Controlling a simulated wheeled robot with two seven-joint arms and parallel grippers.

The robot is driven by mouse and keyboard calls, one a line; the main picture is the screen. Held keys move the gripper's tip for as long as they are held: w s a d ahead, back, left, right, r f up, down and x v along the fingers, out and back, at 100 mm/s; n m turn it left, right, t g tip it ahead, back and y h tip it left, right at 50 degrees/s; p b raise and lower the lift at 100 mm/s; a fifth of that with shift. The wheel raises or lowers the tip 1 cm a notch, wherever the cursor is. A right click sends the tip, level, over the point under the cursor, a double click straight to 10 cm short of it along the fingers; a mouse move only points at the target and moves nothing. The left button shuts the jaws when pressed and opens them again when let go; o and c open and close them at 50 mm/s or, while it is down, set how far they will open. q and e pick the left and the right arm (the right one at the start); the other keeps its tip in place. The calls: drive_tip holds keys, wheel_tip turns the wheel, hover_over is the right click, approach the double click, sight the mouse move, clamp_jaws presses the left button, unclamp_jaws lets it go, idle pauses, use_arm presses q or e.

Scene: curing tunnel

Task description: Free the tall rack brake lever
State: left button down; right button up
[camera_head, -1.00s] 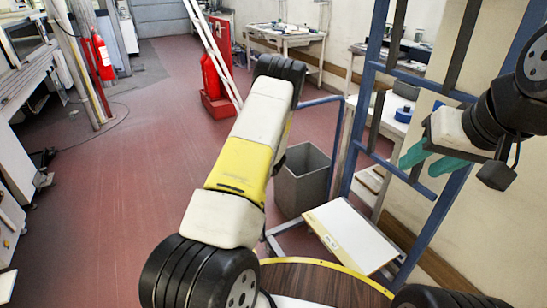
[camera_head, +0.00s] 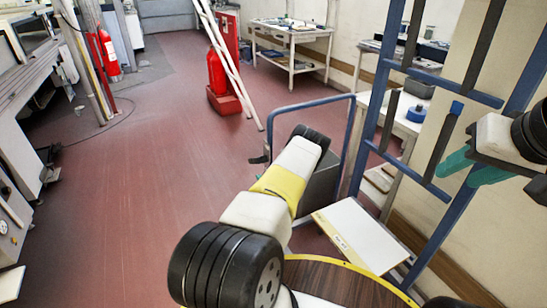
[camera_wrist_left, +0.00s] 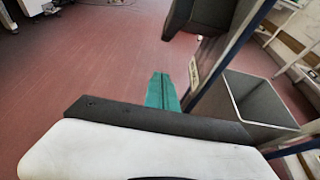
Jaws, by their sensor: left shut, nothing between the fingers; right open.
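The tall rack (camera_head: 440,83) is a blue frame with dark upright strips, at the right of the head view. I cannot make out its brake lever. In the left wrist view the teal fingertips of my left gripper (camera_wrist_left: 163,91) are shut and empty, beside a blue post with a white label. My right gripper (camera_head: 472,168) is open and empty, in front of the rack's right part. Whether it touches the rack is unclear.
A grey bin (camera_wrist_left: 255,105) stands right of the post; my left arm partly hides it in the head view. A low blue handle frame (camera_head: 312,105) stands left of the rack. A white panel (camera_head: 358,236) lies low at its foot. The red floor on the left is clear.

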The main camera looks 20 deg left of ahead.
sight(254, 162)
use_arm(q)
drive_tip(key=shift+w+a+r, duration=0.4)
drive_tip(key=shift+w+a, duration=0.15)
drive_tip(key=shift+a, duration=0.1)
drive_tip(key=shift+w+a+r, duration=0.35)
drive_tip(key=shift+w+a, duration=0.15)
drive_tip(key=shift+a, duration=0.15)
drive_tip(key=shift+w+a+r, duration=0.4)
drive_tip(key=shift+w+a, duration=0.15)
drive_tip(key=shift+a, duration=0.1)
drive_tip(key=shift+w+a+r+t+y, duration=0.3)
drive_tip(key=shift+w+a+t+y, duration=0.2)
drive_tip(key=shift+t+y, duration=0.35)
drive_tip(key=shift+w+a+r+t+y, duration=0.2)
drive_tip(key=shift+r+t+y, duration=0.2)
drive_tip(key=shift+y, duration=0.1)
drive_tip(key=shift+w+a+r+t+y, duration=0.15)
drive_tip(key=shift+a+r+t+y, duration=0.05)
drive_tip(key=shift+r+t+y, duration=0.2)
drive_tip(key=shift+f, duration=0.15)
